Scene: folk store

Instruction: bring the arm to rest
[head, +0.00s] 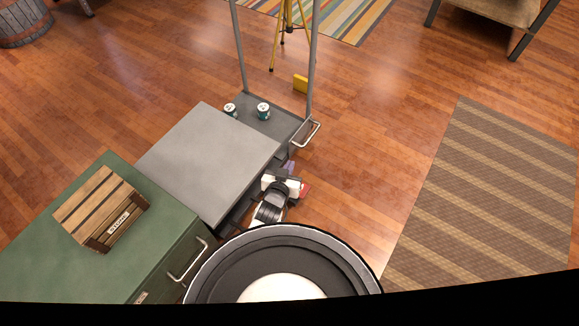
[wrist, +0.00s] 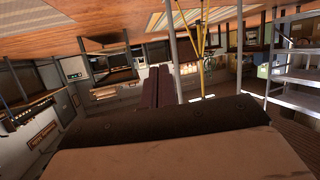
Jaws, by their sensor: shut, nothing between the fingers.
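My gripper (head: 289,166) is in the head view, low beside the right side of the grey cabinet. My arm is folded there, and my round body top hides part of it. In the wrist view the two dark fingers (wrist: 157,87) lie together, shut, with nothing held between them. They point out into the room, and no object touches their tips there. In the head view the gripper is small and partly hidden by my own wrist, so its exact gap to the cabinet is unclear.
A grey cabinet (head: 208,160) and a green cabinet (head: 55,240) bearing a wooden crate (head: 100,205) stand left. A cart (head: 285,121) holds two small cans (head: 263,110). A striped rug (head: 490,190) lies right. The wooden floor (head: 370,130) between is clear.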

